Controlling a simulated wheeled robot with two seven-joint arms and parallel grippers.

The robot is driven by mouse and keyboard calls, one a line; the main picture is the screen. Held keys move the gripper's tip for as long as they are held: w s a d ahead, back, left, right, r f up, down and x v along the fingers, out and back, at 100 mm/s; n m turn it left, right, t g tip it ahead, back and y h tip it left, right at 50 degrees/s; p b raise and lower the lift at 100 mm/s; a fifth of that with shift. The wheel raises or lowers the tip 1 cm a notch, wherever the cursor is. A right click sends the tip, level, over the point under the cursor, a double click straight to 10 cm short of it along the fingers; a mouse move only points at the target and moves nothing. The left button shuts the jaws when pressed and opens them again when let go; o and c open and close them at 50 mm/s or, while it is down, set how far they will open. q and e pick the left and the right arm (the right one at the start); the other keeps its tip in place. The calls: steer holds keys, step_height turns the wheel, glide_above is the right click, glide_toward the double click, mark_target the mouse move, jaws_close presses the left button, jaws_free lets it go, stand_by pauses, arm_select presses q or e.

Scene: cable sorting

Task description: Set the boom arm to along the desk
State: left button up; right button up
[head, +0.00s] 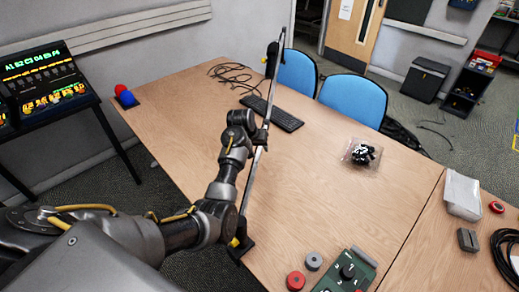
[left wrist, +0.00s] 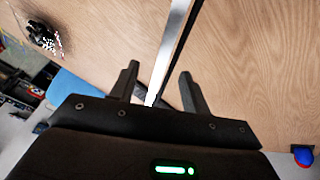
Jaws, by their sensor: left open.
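The boom arm (head: 253,178) is a long thin silver bar. It runs from a black base with a yellow part (head: 240,243) at the desk's near edge, across the desk (head: 190,115), to a dark head (head: 272,60) by the far edge. My left gripper (head: 260,137) is at about the middle of the bar. In the left wrist view my left gripper (left wrist: 158,88) is open, and the silver bar (left wrist: 172,50) passes between its two fingers. I cannot tell whether either finger touches the bar. My right gripper is not in view.
A black keyboard (head: 272,113) and loose cables (head: 232,74) lie beside the bar. A clear bag with black pieces (head: 361,153), a green control box (head: 346,272) and a red roll (head: 295,281) are to the right. Blue chairs (head: 352,98) stand at the far edge. The desk's left part is mostly clear.

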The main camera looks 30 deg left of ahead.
mark_target(259, 149)
arm_select(q)
steer(key=shift+x, duration=1.75)
jaws_close()
